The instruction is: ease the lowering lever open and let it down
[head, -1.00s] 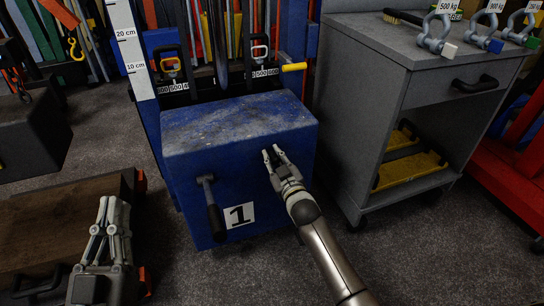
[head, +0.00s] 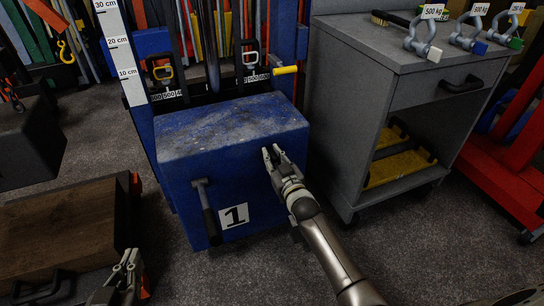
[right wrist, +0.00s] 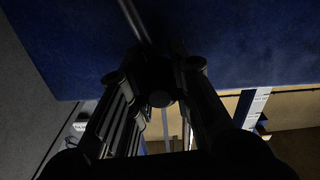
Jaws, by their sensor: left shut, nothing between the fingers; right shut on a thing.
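The blue jack block (head: 235,130) stands in the middle of the head view. My right gripper (head: 271,153) is shut at the right part of its front face. In the right wrist view a thin grey rod (right wrist: 134,20) runs to the shut fingers (right wrist: 162,95); it looks like the lowering lever, mostly hidden by my gripper. A separate lever with a black handle (head: 211,222) hangs down on the left of the front face, apart from my gripper.
A grey cabinet (head: 335,115) stands close on the right, with shackles (head: 422,42) on top. A height scale (head: 120,55) stands at the block's left. A yellow handle (head: 285,70) sticks out behind the block. The brown case (head: 60,225) lies left.

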